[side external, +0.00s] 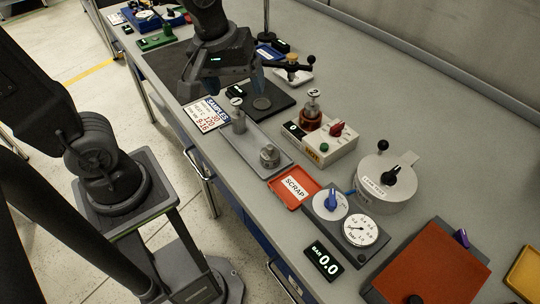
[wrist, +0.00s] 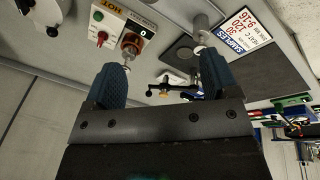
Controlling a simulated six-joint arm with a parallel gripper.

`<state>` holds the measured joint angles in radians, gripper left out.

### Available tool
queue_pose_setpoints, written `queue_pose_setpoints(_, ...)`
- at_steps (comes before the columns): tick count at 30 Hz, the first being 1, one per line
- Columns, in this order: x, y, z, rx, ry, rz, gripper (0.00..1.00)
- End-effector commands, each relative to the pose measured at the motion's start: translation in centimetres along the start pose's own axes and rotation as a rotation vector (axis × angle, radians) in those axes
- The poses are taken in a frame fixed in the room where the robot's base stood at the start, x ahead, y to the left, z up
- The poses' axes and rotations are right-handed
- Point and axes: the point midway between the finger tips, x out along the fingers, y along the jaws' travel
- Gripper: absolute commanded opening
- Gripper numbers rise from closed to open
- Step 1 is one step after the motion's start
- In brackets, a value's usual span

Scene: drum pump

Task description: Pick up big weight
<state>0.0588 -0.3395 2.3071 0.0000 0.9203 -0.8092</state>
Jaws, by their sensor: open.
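A grey metal tray (side external: 255,144) on the bench holds two metal weights. The taller cylinder (side external: 239,122) stands at its far end, and a shorter, knobbed weight (side external: 270,157) stands nearer its front end. I take the taller one to be the big weight, though I cannot be sure. My gripper (side external: 225,88) is open and empty above the dark mat, beyond the tray's far end. In the wrist view its two blue-padded fingers (wrist: 161,62) are spread apart, with a metal cylinder (wrist: 200,27) beyond the right fingertip.
A samples sign (side external: 206,114) lies left of the tray. A hot plate unit (side external: 325,142) stands to its right, with a black-handled lever fixture (side external: 292,68) behind. The red scrap tray (side external: 294,187) and a gauge panel (side external: 345,222) are in front.

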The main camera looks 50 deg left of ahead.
Motion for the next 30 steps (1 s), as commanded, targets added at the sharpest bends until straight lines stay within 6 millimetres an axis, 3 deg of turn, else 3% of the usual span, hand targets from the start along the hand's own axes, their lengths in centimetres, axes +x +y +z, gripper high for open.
queue_pose_setpoints(6,4.8,3.0,-1.1,-0.483,-0.084,-0.139,0.81)
queue_pose_setpoints(12,7.7,4.3,-1.4,-0.752,-0.093,-0.227,0.81)
queue_pose_setpoints(17,8.9,4.5,-1.3,-0.816,-0.091,-0.249,0.81)
queue_pose_setpoints(30,15.9,3.1,0.0,-0.816,-0.091,-0.249,0.81)
